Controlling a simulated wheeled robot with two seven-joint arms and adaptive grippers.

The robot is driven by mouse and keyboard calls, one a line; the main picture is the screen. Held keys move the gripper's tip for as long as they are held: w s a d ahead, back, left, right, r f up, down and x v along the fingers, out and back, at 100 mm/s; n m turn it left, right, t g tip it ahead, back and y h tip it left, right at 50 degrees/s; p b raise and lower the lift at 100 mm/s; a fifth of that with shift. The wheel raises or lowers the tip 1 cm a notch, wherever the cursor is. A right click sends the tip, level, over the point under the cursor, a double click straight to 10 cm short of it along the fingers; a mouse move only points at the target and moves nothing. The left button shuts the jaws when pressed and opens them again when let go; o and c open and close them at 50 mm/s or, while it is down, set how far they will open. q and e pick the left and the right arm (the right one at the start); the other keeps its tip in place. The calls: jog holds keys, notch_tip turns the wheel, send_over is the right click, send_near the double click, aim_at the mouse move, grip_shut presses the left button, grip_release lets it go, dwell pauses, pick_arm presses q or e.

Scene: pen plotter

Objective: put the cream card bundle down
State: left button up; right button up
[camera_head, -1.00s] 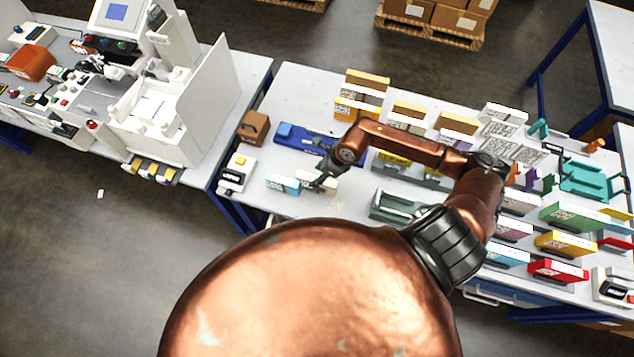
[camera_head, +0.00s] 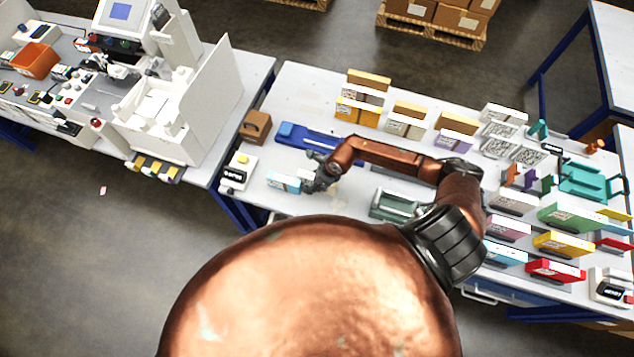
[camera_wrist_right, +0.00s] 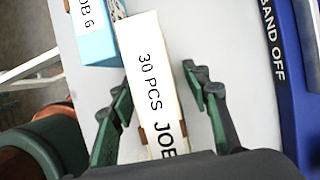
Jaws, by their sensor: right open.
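The cream card bundle (camera_wrist_right: 147,75) stands on the white table, its label reading "30 PCS JOB" in the right wrist view. My right gripper (camera_wrist_right: 160,88) is open, with one finger on each side of the bundle. A gap shows at the right finger; the left finger is close to the bundle's edge. In the head view my right gripper (camera_head: 314,179) is low over the table and mostly hides the cream bundle. A light blue bundle (camera_head: 283,182) stands just left of it and also shows in the wrist view (camera_wrist_right: 98,45). My left gripper is not in view.
A blue "band off" fixture (camera_head: 310,142) lies behind the gripper. A small white device (camera_head: 238,173) and a brown box (camera_head: 256,127) stand to the left. Several coloured bundles (camera_head: 563,243) fill the table's right side. A green-grey tray (camera_head: 392,207) lies right of the gripper.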

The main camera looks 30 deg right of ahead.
jog(key=shift+f, duration=0.15)
dwell(0.3)
jog(key=shift+c, duration=0.5)
jog(key=shift+s, duration=0.1)
grip_shut()
